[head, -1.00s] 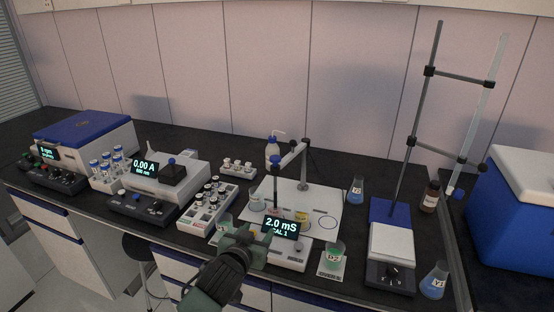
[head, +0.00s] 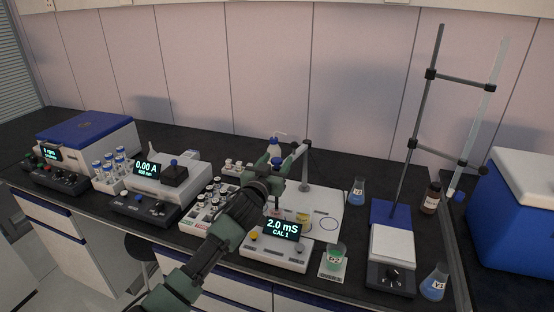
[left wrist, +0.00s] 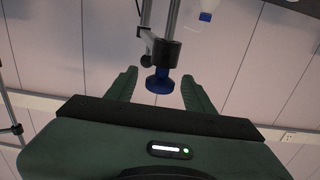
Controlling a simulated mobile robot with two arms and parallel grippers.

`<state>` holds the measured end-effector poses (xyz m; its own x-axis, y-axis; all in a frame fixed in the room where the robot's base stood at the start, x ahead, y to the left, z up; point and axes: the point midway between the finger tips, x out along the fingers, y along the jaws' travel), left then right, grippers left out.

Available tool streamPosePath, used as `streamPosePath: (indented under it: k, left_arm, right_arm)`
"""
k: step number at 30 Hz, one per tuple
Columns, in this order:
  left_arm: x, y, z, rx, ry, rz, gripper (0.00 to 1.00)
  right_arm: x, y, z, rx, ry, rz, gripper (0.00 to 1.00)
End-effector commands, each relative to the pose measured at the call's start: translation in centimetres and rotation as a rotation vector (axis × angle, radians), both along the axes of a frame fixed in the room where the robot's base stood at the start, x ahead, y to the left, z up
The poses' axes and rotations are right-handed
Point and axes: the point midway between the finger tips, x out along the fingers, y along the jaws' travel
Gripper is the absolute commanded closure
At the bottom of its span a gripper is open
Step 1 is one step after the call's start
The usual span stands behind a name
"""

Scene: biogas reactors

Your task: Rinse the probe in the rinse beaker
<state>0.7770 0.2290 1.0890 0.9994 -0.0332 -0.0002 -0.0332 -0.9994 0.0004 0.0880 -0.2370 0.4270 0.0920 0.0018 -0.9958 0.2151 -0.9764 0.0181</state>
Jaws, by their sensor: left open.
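The probe hangs from a jointed holder arm (head: 296,155) over the white plate. My left gripper (head: 273,166) is raised in front of it and hides most of the probe. In the left wrist view a dark holder end with a blue knob (left wrist: 158,84) lies between the two open fingers of my left gripper (left wrist: 158,76); no contact is visible. A small beaker with yellowish content (head: 303,217) stands on the white plate (head: 330,207). Another clear beaker is largely hidden behind my left arm; I cannot tell which is the rinse beaker. My right gripper does not show.
The meter (head: 276,250) reads 2.0 mS, CAL 1. A green-filled beaker (head: 335,257) stands to its right. A wash bottle (head: 274,146) is behind my gripper. A vial rack (head: 204,211) is left of my arm, and a stirrer with a stand (head: 391,245) is at right.

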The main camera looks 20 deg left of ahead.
Motion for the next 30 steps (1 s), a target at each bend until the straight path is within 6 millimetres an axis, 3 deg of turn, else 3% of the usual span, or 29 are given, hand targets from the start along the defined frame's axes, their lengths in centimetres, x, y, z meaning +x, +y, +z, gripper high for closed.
streamPosePath:
  k: [11,17,30]
  left_arm:
    - [0.70,-0.04,-0.02,0.000,0.000,0.000,0.47]
    - [0.69,-0.03,-0.03,0.000,0.001,0.000,1.00]
    - [0.68,-0.01,-0.04,0.000,0.001,0.000,1.00]
  right_arm:
    - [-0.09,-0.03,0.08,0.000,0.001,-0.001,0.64]
    - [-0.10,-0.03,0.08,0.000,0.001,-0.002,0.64]
    - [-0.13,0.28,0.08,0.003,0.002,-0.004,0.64]
